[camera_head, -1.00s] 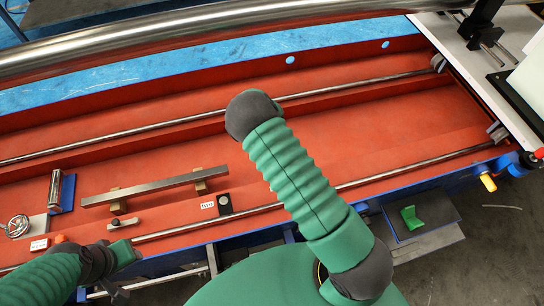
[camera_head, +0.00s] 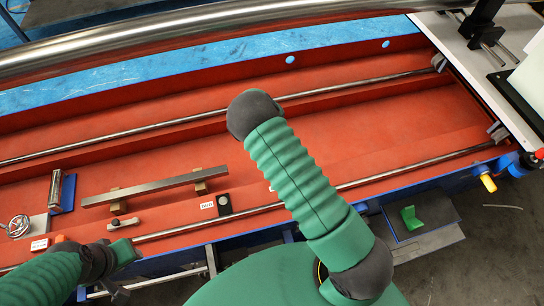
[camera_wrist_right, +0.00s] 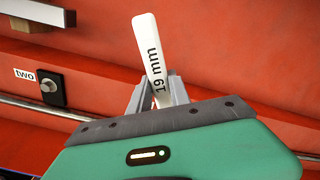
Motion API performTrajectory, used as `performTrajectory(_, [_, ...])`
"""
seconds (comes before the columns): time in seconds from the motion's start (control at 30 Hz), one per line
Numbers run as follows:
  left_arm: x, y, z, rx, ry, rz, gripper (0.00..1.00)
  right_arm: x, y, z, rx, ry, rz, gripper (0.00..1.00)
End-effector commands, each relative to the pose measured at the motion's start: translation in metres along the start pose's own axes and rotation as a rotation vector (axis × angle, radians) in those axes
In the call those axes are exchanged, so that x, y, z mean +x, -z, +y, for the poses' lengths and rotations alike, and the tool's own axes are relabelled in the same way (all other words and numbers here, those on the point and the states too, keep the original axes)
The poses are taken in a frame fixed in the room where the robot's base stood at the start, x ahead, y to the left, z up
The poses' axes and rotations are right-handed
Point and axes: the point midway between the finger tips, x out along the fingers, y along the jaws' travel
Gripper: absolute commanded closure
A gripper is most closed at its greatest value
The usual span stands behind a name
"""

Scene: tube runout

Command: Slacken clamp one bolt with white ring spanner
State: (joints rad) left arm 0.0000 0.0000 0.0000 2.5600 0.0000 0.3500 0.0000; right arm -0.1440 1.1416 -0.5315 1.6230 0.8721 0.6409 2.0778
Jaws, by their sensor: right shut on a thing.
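The white ring spanner (camera_wrist_right: 155,58), marked "19 mm", stands up between the fingers of my right gripper (camera_wrist_right: 158,92), which is shut on it. Its ring end is not clearly shown. In the head view my right arm hides this gripper. A dark clamp block with a bolt (camera_wrist_right: 48,86), next to a label reading "two" (camera_wrist_right: 24,75), lies left of the gripper on the red bed; it also shows in the head view (camera_head: 224,204). I cannot make out clamp one. My left gripper (camera_head: 130,251) is low at the left, its fingers unclear.
A long metal bar (camera_head: 140,190) rests on blocks on the red bed (camera_head: 400,120). A steel rod (camera_head: 390,178) runs along the bed's near side. A green bracket (camera_head: 411,217) sits on a dark plate at right.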

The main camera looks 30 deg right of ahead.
Motion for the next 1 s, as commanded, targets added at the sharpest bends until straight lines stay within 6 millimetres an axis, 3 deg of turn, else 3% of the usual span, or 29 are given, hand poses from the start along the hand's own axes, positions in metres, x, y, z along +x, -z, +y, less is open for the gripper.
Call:
performTrajectory(0.8, [0.011, -0.003, 0.0, 0.0, 0.0, 0.0, 0.64, 0.019, 0.0, 0.0, -0.005, 0.001, 0.0, 1.0])
performTrajectory(1.0, [0.006, -0.001, 0.0, 0.0, 0.0, 0.0, 0.64, 0.018, 0.0, 0.013, -0.121, 0.002, 0.001, 1.0])
